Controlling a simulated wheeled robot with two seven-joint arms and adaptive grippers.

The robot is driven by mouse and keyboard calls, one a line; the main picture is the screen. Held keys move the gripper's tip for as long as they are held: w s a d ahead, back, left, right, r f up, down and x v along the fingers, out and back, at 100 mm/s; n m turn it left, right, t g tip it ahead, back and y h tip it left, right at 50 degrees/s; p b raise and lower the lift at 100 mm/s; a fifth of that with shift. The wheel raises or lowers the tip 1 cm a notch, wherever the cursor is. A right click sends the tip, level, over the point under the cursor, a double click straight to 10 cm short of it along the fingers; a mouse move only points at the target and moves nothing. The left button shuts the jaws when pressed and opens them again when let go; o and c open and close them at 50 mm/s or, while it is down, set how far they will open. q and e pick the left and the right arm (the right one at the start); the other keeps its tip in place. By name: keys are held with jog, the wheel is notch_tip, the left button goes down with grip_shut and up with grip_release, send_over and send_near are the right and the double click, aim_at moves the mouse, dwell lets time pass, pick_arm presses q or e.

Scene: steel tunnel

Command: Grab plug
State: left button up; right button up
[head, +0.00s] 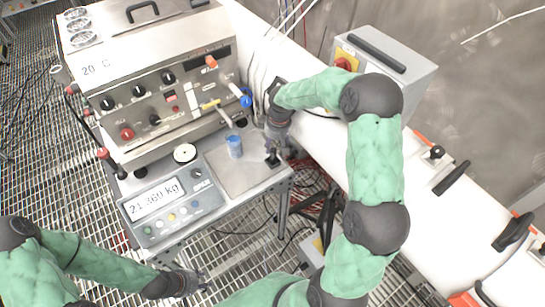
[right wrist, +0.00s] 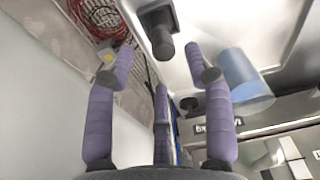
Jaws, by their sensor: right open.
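The black plug (head: 272,159) stands on the right front corner of the steel work surface. In the right wrist view the plug (right wrist: 162,36) is a dark cylinder on a squarish base, just beyond the fingertips. My right gripper (head: 280,145) is right above and beside it. In the right wrist view its purple-grey fingers (right wrist: 160,60) are spread, with nothing between them, and the plug lies apart from them in line with the gap. My left gripper (head: 195,283) hangs low over the grating, away from the bench; its fingers are too small to read.
A blue cup (head: 235,146) stands left of the plug and also shows in the right wrist view (right wrist: 243,80). A scale display (head: 157,197) and a large control machine (head: 160,95) fill the left. A white pipe (head: 325,135) runs behind the right gripper.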

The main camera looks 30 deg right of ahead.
aim_at(273, 150)
jog(key=f, duration=0.1)
jog(key=f+b, duration=0.1)
jog(key=f, duration=0.3)
jog(key=shift+w+a, duration=0.15)
jog(key=shift+a, duration=0.15)
grip_shut()
jog(key=shift+r, duration=0.1)
